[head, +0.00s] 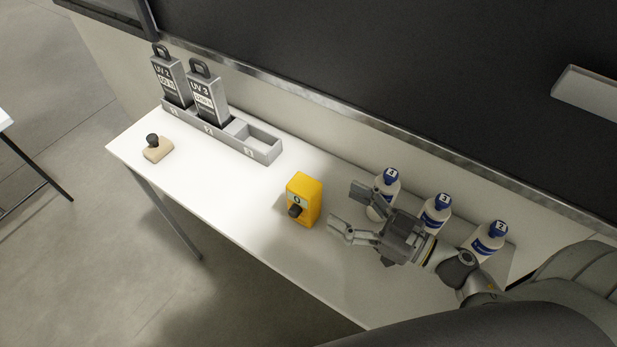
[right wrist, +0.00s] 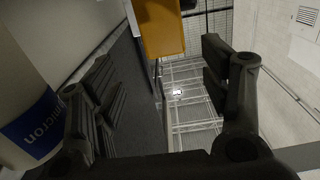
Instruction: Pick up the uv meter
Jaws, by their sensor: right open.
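A yellow box with a dark knob (head: 305,197), which looks like the uv meter, stands upright on the white table. My right gripper (head: 346,210) is open and empty to the right of it, fingers pointing at it, with a gap between. In the right wrist view the yellow box (right wrist: 160,28) shows at the top, ahead of and between the two open fingers (right wrist: 160,95); its upper part is cut off by the frame. My left gripper is not in view.
Several white bottles with blue caps stand by my right gripper, one (head: 388,183) partly behind it. A beige stamp (head: 157,151) lies left.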

